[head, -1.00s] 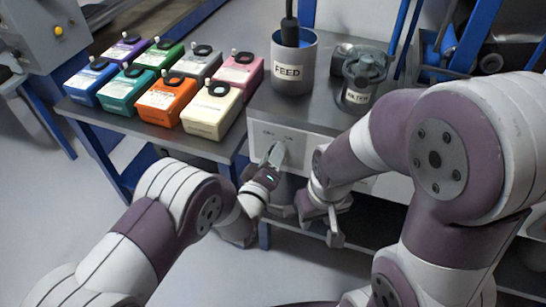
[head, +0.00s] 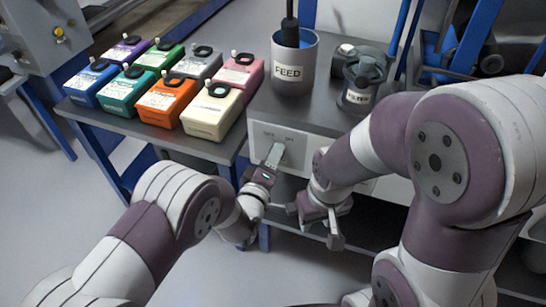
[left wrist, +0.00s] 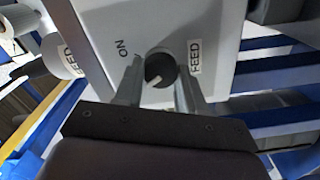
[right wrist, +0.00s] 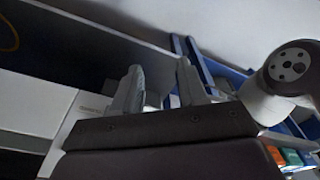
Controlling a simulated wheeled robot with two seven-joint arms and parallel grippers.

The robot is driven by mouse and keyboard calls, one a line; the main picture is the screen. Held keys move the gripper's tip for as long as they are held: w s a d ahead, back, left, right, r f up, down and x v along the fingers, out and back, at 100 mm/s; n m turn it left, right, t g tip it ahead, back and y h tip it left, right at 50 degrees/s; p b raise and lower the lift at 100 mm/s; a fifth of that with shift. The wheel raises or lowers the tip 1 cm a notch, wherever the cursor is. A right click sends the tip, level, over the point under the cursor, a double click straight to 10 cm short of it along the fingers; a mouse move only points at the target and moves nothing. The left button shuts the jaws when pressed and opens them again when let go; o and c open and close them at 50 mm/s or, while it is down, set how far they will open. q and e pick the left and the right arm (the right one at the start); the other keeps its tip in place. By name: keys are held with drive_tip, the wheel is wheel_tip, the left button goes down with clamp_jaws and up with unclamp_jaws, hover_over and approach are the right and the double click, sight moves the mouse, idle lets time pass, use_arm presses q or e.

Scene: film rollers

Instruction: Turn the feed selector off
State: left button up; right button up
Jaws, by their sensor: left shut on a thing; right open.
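The feed selector is a dark round knob (left wrist: 160,69) with a white pointer line, on the pale front panel (head: 308,150) under the bench top. In the left wrist view, ON is printed to the knob's upper left and a FEED label (left wrist: 195,55) is at its right. The pointer aims toward the lower left of that view. I cannot see the OFF mark there. My left gripper (head: 274,154) is at the panel, its fingers (left wrist: 158,82) shut on the knob from both sides. My right gripper (head: 313,226) is open and empty, below and in front of the panel.
A grey FEED pot (head: 294,72) and a FILTER jar (head: 357,95) stand on the bench top. My right arm crosses in front of the bench on the right.

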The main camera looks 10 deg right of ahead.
use_arm(q)
drive_tip(key=o, duration=1.1)
drive_tip(key=shift+c, duration=0.2)
drive_tip(key=p+v, duration=0.2)
drive_tip(key=v, duration=1)
drive_tip(key=shift+s+a, duration=0.25)
drive_tip(key=shift+s, duration=0.05)
